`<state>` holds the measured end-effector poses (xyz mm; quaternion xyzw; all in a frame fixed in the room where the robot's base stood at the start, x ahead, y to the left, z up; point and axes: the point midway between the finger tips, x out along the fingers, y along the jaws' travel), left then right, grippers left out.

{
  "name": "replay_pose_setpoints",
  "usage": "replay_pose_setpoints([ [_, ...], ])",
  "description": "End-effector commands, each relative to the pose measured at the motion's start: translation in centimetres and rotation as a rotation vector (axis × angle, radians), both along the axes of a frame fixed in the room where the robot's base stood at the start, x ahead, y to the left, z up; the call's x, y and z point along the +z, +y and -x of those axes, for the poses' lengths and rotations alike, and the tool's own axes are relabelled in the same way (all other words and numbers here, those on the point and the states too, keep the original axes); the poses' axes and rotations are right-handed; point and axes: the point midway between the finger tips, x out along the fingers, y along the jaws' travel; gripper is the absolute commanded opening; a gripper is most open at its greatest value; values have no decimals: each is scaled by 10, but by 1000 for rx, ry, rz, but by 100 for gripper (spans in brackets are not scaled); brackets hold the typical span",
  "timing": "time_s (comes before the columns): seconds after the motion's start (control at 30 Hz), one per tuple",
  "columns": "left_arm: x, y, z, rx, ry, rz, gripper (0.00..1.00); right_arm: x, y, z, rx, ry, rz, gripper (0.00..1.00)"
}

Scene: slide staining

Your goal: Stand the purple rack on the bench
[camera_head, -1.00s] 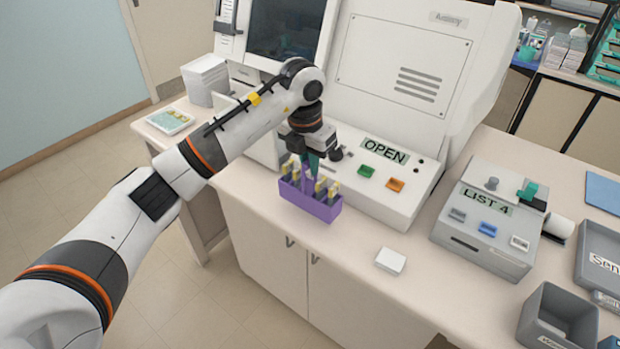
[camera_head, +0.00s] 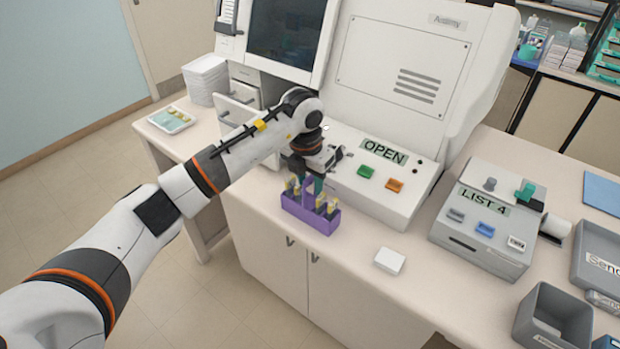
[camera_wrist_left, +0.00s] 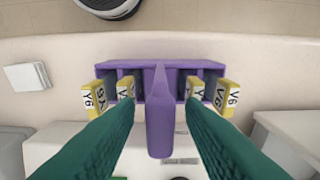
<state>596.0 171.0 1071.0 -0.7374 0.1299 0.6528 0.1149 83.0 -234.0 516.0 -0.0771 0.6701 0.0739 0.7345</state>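The purple rack (camera_head: 311,215) is upright at the bench's front edge, below the analyser, and appears to rest on the bench top (camera_head: 352,262). Several yellow-topped slides (camera_head: 321,203) stand in it on both sides of its tall handle. In the left wrist view the rack's handle (camera_wrist_left: 160,115) lies between the green fingers of my left gripper (camera_wrist_left: 160,108), with a gap on each side. The left gripper (camera_head: 312,180) is open, tilted, just behind the rack in the head view. My right gripper is out of view.
The analyser with its OPEN panel (camera_head: 385,152) is close behind the rack. A small white block (camera_head: 389,261) lies to the right, then the LIST 4 device (camera_head: 485,220) and grey bins (camera_head: 556,318). A slide tray (camera_head: 171,119) lies far left. Bench between rack and block is clear.

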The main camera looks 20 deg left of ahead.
Motion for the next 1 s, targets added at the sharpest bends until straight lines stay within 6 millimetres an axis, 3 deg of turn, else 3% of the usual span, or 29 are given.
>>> replay_pose_setpoints([
  [0.27, 5, 0, 0, 0, 0, 0, 36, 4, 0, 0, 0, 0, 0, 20],
  [0.37, 14, 1, 0, -1, -5, 1, 36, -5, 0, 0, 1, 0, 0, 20],
  [0.8, 101, 4, 11, 1, -4, 0, 36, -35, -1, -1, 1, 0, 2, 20],
  [1.0, 120, 5, 13, 0, -1, -1, 36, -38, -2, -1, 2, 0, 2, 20],
])
